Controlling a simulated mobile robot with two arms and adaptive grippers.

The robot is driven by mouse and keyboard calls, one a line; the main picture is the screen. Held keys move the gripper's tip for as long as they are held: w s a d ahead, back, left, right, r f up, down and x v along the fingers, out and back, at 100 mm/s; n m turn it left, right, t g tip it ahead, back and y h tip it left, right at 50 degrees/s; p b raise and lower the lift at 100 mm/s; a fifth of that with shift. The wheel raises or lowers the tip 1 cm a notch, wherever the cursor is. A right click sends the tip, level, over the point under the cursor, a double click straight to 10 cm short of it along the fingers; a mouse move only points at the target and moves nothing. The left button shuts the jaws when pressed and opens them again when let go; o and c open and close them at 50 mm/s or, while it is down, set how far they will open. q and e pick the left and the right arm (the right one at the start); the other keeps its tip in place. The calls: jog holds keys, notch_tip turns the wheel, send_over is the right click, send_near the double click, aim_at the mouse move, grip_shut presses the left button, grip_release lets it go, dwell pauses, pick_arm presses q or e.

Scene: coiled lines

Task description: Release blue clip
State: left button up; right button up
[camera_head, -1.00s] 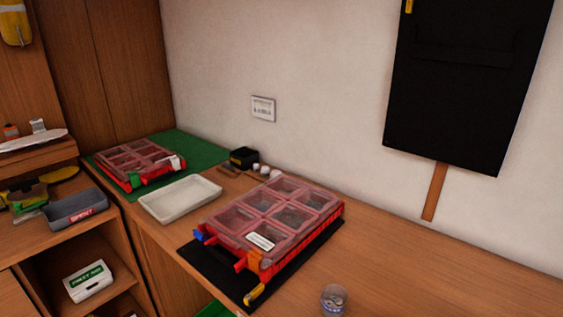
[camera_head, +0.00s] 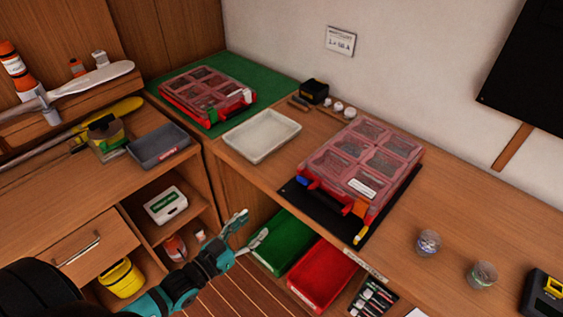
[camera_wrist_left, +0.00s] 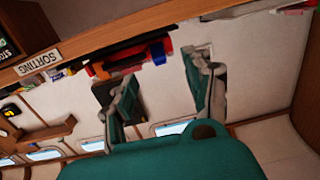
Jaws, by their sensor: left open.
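The blue clip (camera_head: 302,181) is at the left end of the front edge of a red organizer case (camera_head: 398,185) with a clear, divided lid. An orange clip (camera_head: 360,207) is at the other end of that edge. The lid looks closed. In the wrist view, the blue clip (camera_wrist_left: 158,54) shows beyond the fingers, beside red parts. My left gripper (camera_head: 254,227) is open and empty, in front of the counter and apart from the clip. Its two spread fingers also show in the wrist view (camera_wrist_left: 163,80). My right gripper is not in view.
The case rests on a black mat (camera_head: 290,191) near the counter's front edge. A white tray (camera_head: 262,153) is to its left, and a second red case (camera_head: 180,107) lies on a green mat. Green (camera_head: 285,262) and red (camera_head: 325,290) bins are below. Small jars (camera_head: 428,242) stand at right.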

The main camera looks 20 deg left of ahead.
pick_arm(q)
notch_tip(320, 180, up, 4)
jog(key=p, duration=0.2)
send_near(301, 179)
jog(key=shift+t+h, duration=0.3)
jog(key=shift+h, duration=0.1)
jog(key=x, duration=0.3)
jog(key=p+x, duration=0.1)
jog(key=x, duration=0.5)
jog(key=shift+w+a+f, duration=0.2)
jog(key=shift+w+f, duration=0.1)
jog(key=shift+f, duration=0.1)
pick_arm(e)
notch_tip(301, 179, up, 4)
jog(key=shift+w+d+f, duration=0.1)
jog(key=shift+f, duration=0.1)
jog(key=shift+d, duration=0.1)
